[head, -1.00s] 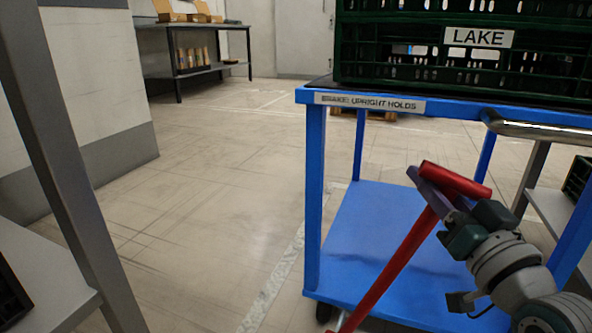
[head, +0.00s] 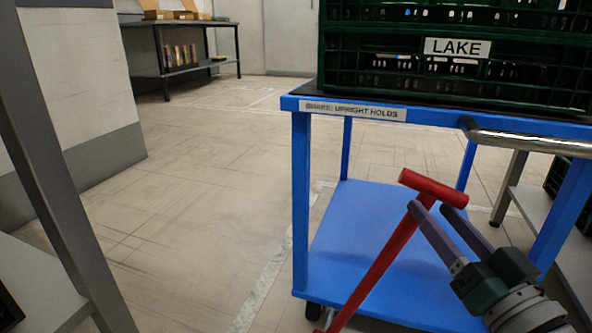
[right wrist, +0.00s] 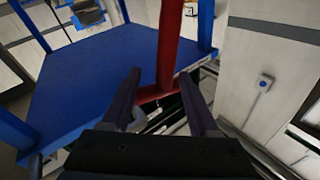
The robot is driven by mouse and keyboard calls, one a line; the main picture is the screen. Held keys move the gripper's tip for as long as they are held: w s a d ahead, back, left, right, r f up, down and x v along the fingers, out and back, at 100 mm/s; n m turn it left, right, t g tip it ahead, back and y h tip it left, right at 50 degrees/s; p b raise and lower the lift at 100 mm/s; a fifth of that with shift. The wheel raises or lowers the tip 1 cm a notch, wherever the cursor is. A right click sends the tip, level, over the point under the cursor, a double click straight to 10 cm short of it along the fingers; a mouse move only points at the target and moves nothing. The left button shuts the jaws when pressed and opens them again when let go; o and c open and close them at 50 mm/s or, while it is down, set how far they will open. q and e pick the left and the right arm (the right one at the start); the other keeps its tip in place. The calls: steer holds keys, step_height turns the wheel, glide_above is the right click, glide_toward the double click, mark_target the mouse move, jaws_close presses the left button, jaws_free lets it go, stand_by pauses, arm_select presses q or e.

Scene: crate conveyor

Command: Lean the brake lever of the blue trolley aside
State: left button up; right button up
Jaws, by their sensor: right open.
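The blue trolley (head: 301,200) stands at the right of the head view, with a label reading "BRAKE: UPRIGHT HOLDS" (head: 353,111) on its top edge. Its red brake lever (head: 384,266) is tilted, its T-handle (head: 432,188) up and to the right of its foot. The lever also shows in the right wrist view (right wrist: 171,45). My right gripper (head: 430,207) is open, its two fingers apart just below the T-handle. In the wrist view the red crossbar appears between the fingertips; contact is unclear. My left gripper is not in view.
Dark green crates, one labelled LAKE (head: 457,48), sit on the trolley top. A metal push handle (head: 530,141) runs along its edge above my right gripper. A grey shelf (head: 550,215) stands to the right. The floor left of the trolley is clear.

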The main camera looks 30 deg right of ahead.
steer(key=shift+p+v, duration=0.3)
steer(key=shift+v, duration=1.85)
steer(key=shift+w, duration=0.1)
